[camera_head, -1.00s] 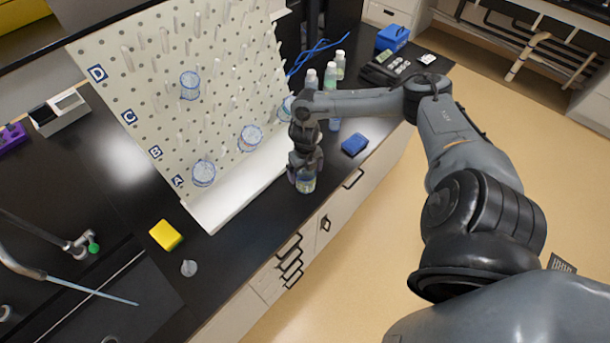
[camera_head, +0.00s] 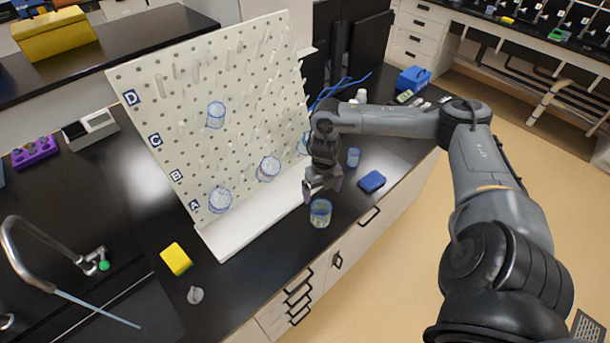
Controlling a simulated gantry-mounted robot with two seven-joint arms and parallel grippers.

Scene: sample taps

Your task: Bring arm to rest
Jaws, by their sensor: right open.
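My right arm reaches in from the right over the black bench. Its right gripper (camera_head: 322,188) points down, open and empty, just above and behind a small glass beaker (camera_head: 320,214). The beaker stands upright on the bench near its front edge, and a gap shows between it and the fingers. My left gripper is not in view.
A white pegboard (camera_head: 215,120) holds several blue-rimmed beakers on its pegs. A blue sponge (camera_head: 371,181) and a small blue-tinted container (camera_head: 353,157) are right of the gripper. A yellow sponge (camera_head: 176,259), a small grey piece (camera_head: 195,295) and a sink tap (camera_head: 45,245) are at left.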

